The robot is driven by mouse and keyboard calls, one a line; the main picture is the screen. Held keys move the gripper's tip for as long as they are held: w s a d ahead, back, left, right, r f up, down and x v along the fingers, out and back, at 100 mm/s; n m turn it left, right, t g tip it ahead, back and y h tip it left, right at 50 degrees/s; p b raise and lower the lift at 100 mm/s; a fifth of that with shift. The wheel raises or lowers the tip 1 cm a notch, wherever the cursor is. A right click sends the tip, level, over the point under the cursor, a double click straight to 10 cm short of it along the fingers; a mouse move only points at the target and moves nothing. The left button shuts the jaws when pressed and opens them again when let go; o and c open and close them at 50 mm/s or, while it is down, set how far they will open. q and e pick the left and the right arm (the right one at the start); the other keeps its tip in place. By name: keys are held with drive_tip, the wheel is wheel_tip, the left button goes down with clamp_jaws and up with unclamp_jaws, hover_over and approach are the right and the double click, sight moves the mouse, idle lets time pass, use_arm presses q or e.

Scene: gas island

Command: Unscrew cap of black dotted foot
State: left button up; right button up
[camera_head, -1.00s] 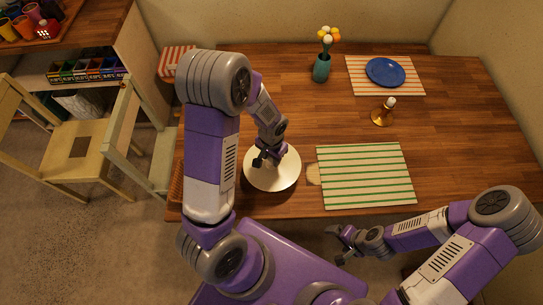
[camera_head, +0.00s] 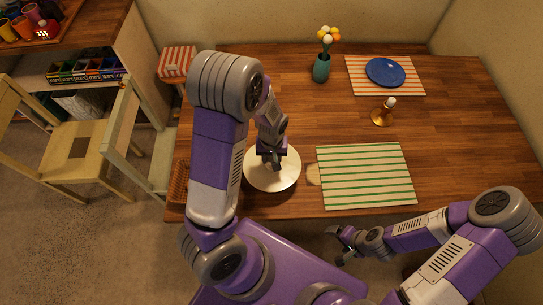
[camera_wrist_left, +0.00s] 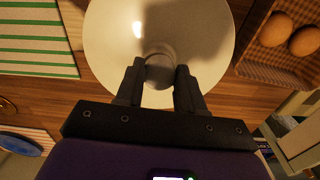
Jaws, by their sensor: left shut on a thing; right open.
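A wide white round piece (camera_head: 284,181), like a plate or lampshade, is at the table's front left; it also shows in the left wrist view (camera_wrist_left: 108,45). My left gripper (camera_head: 272,163) reaches down over its middle. No black dotted foot shows; anything under the white piece is hidden. My right gripper (camera_head: 344,240) is open and empty, off the table's front edge.
A basket (camera_head: 178,184) stands left of the white piece, with eggs (camera_wrist_left: 276,29) in the left wrist view. A green-striped mat (camera_head: 366,176) lies to the right. A candlestick (camera_head: 382,119), blue plate (camera_head: 385,72) and flower vase (camera_head: 321,68) stand further back.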

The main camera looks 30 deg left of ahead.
use_arm(q)
drive_tip(key=shift+n, duration=0.5)
drive_tip(key=n+p, duration=0.1)
drive_tip(key=n, duration=0.2)
drive_tip(key=shift+r, duration=0.1)
drive_tip(key=shift+n, duration=0.6)
drive_tip(key=shift+d+n+p, duration=0.1)
drive_tip(key=shift+n+p, duration=0.6)
drive_tip(key=shift+n, duration=1.1)
drive_tip(key=shift+n, duration=0.4)
